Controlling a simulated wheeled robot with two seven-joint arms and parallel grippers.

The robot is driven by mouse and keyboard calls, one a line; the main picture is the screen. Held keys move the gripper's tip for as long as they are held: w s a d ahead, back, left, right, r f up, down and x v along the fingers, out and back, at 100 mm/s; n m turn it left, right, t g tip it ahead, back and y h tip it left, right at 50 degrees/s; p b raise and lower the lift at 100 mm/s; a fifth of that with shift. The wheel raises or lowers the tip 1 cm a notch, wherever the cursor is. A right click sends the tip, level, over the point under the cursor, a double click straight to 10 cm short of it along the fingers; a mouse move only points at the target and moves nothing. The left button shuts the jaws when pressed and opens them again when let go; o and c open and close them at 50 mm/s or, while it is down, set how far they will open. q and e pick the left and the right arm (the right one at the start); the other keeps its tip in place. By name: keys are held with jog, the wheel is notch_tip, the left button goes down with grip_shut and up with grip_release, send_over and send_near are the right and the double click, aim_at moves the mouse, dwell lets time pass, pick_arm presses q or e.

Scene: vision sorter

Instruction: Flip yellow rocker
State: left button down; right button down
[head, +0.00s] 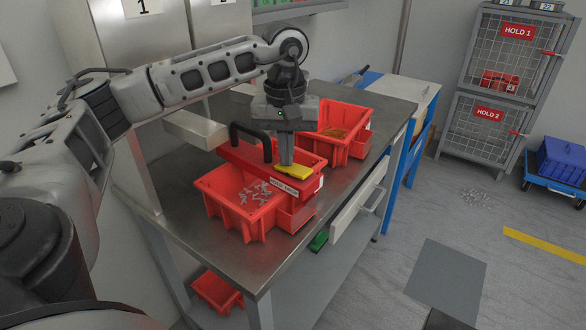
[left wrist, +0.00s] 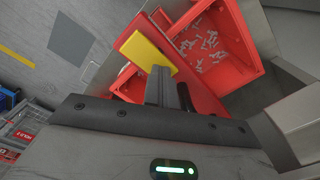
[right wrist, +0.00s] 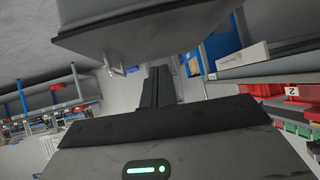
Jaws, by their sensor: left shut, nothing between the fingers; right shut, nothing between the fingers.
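The yellow rocker (head: 293,172) sits on top of a red box-like unit (head: 238,152) on the metal table, near a small white label. In the left wrist view the yellow rocker (left wrist: 148,54) shows just beyond the fingertips. My left gripper (head: 286,163) is shut and empty, pointing down, its tips at or just above the rocker's left part. I cannot tell whether they touch it. My right gripper (right wrist: 158,72) is shut and empty, away from the table in its own wrist view. It does not show in the head view.
A red bin (head: 236,224) with grey metal pieces stands in front of the unit. Another red bin (head: 352,123) with orange-brown contents stands behind it. A black handle (head: 249,137) rises from the unit's left. The table (head: 180,210) is bare at front left.

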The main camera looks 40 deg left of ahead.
pick_arm(q)
jog(key=shift+f, duration=0.1)
notch_tip(320, 180, up, 4)
jog(key=p, duration=0.3)
notch_tip(320, 180, up, 3)
jog(key=p, duration=0.2)
jog(key=shift+f+p, duration=0.15)
jog(key=shift+p, duration=0.15)
